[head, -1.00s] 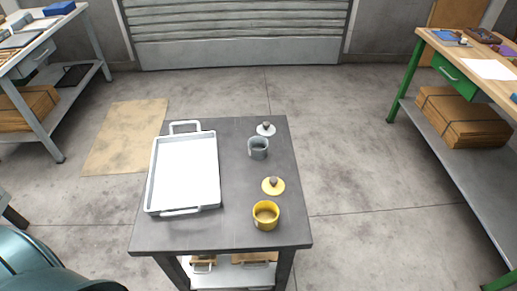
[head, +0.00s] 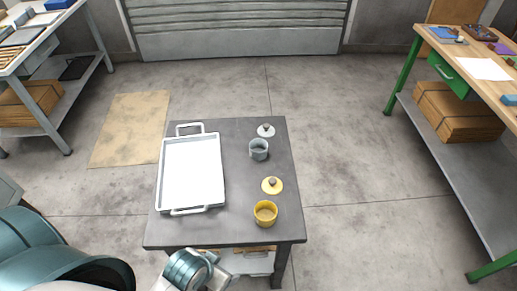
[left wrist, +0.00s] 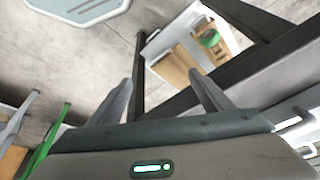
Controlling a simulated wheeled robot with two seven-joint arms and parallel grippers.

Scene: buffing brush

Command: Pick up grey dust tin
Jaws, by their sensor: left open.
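The grey dust tin (head: 259,152) stands upright and without its lid on the dark table (head: 238,222), right of the white tray. My left arm's wrist shows at the bottom of the head view, in front of the table's near edge and well short of the tin. In the left wrist view my left gripper (left wrist: 163,92) is open, with nothing between its fingers. The grey tin is not seen there. My right gripper is not in view.
A white tray (head: 192,172) takes up the table's left side. Workbenches stand far left and right. The table's lower shelf (head: 255,264) holds wooden things.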

